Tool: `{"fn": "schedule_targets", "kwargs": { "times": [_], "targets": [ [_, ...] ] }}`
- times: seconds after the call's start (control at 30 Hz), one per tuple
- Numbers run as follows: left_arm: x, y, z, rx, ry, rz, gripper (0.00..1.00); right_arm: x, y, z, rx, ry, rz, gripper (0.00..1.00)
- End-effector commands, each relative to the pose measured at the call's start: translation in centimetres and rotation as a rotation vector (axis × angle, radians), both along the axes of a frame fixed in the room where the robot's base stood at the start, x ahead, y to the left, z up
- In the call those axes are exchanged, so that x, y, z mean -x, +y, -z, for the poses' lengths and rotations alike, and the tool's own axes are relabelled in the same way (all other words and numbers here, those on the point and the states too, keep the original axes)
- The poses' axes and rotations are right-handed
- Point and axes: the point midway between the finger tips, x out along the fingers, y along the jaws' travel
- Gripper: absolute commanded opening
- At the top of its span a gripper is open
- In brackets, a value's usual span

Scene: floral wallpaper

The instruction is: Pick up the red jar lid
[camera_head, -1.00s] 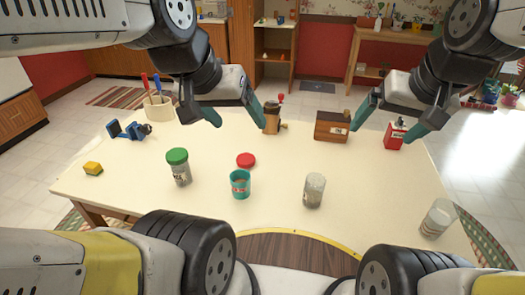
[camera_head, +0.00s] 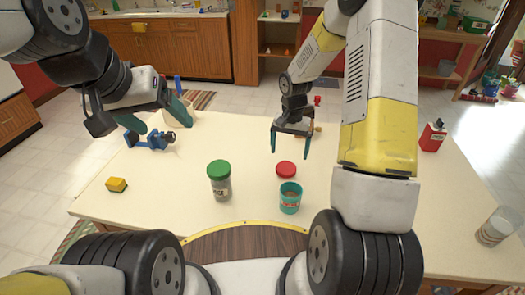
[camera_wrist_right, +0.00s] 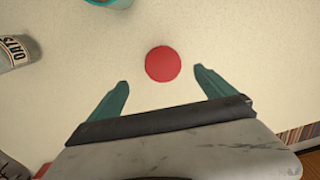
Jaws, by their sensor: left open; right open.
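The red jar lid (camera_head: 286,169) lies flat on the cream table, just behind a teal cup (camera_head: 290,197). In the right wrist view the lid (camera_wrist_right: 163,64) lies ahead of and roughly between the fingertips. My right gripper (camera_head: 290,154) is open and points down, close behind and above the lid, not touching it. It is also open and empty in the right wrist view (camera_wrist_right: 162,83). My left gripper (camera_head: 160,118) is open and empty at the left, near a blue object at the table's back left.
A green-lidded jar (camera_head: 219,181) stands left of the lid; its oats label shows in the wrist view (camera_wrist_right: 14,50). A yellow sponge-like block (camera_head: 117,185) and a blue device (camera_head: 150,139) are at the left. A glass (camera_head: 497,227) and a red container (camera_head: 433,136) are at the right.

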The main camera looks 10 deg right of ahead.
Motion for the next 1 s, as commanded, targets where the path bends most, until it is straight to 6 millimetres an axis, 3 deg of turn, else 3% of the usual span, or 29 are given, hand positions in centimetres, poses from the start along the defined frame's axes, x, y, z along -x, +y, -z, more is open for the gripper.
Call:
{"fn": "schedule_targets", "kwargs": {
  "times": [0.6,0.9,0.93,1.0],
  "targets": [
    [0.0,0.0,0.0,0.000,0.000,0.000,0.77,-0.4,0.2,7.6,-0.001,0.006,0.003,0.94],
    [0.0,0.0,0.0,0.000,0.000,0.000,0.77,-0.5,0.1,8.2,0.000,0.003,0.003,0.94],
    [0.0,0.0,0.0,0.000,0.000,0.000,0.77,-0.5,0.1,8.2,0.000,0.003,0.003,0.92],
    [0.0,0.0,0.0,0.000,0.000,0.000,0.77,-0.5,0.1,8.2,0.000,0.003,0.003,0.78]
  ]
}}
